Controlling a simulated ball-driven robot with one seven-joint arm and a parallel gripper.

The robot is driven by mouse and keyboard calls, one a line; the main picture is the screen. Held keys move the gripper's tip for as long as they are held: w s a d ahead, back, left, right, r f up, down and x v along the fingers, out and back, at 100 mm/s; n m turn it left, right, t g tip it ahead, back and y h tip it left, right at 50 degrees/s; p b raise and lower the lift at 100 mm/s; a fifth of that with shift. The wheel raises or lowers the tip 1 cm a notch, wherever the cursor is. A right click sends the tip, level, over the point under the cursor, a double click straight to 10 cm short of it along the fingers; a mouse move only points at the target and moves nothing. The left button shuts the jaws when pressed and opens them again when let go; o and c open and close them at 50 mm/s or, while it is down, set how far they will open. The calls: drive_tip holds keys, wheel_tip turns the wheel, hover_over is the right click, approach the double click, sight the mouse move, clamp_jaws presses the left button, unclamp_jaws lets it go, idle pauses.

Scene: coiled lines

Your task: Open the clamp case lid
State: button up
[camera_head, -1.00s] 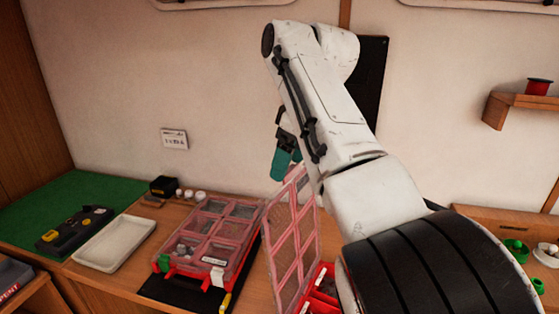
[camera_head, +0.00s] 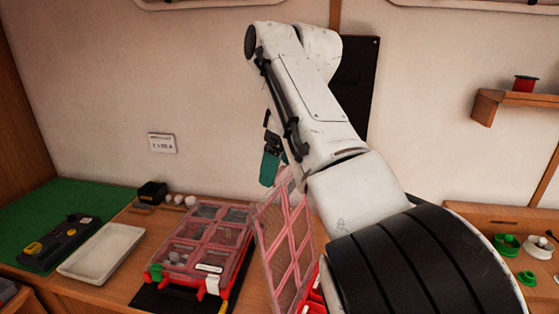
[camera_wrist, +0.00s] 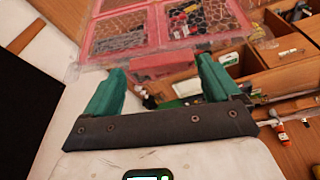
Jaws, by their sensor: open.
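A red case (camera_head: 312,296) stands at the lower middle in the head view, mostly hidden behind my arm. Its pink-framed clear lid (camera_head: 281,262) is raised and stands steeply tilted. A second red case (camera_head: 205,240), with a closed clear lid and green and white latches, sits to its left. I cannot read which one is the clamp case. My gripper (camera_head: 270,166) has teal fingers and is just above the raised lid's top edge. In the wrist view my gripper (camera_wrist: 160,86) is open, with a red tab (camera_wrist: 163,65) of a pink-framed lid (camera_wrist: 165,30) between or just beyond the fingertips.
A white tray (camera_head: 100,253) and a black tool with yellow parts (camera_head: 58,242) lie at the left by a green mat (camera_head: 60,203). A small black box (camera_head: 152,192) stands by the wall. Green spools (camera_head: 507,244) are at the right. A wall shelf (camera_head: 515,104) holds a red spool.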

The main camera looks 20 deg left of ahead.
drive_tip(key=shift+d+f, duration=0.15)
drive_tip(key=shift+f, duration=0.45)
drive_tip(key=p+v, duration=0.1)
drive_tip(key=v, duration=1.1)
drive_tip(key=shift+a+p, duration=0.3)
